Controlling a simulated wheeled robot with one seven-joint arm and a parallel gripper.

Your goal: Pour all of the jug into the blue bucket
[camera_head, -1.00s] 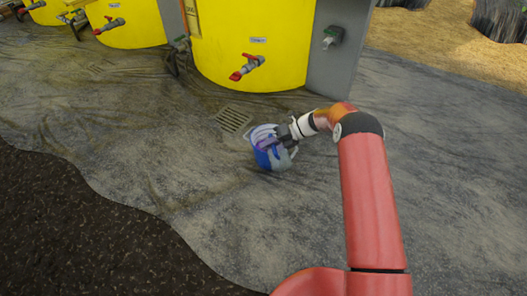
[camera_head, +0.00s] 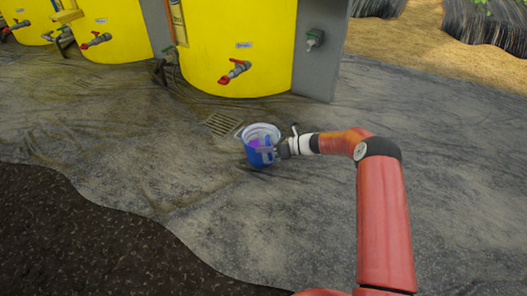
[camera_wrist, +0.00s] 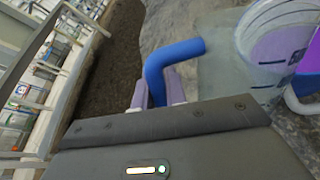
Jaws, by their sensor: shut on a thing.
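The blue bucket (camera_head: 259,160) stands on the dark ground sheet in the head view, left of my gripper (camera_head: 277,149). A pale, whitish rim shows at its top, with purple in front of or inside it. In the wrist view, my gripper's lilac fingers (camera_wrist: 160,88) are shut on the blue handle of the jug (camera_wrist: 167,60). A see-through wall with blue marks (camera_wrist: 262,65) is at the right, with purple liquid showing in or through it. A blue curved edge lies below that. The jug overlaps the bucket, so its exact tilt and remaining contents cannot be told.
A yellow tank (camera_head: 236,45) with a red-handled tap (camera_head: 234,70) stands behind the bucket. A grey panel (camera_head: 318,55) is beside it. The sheet at left and front is clear.

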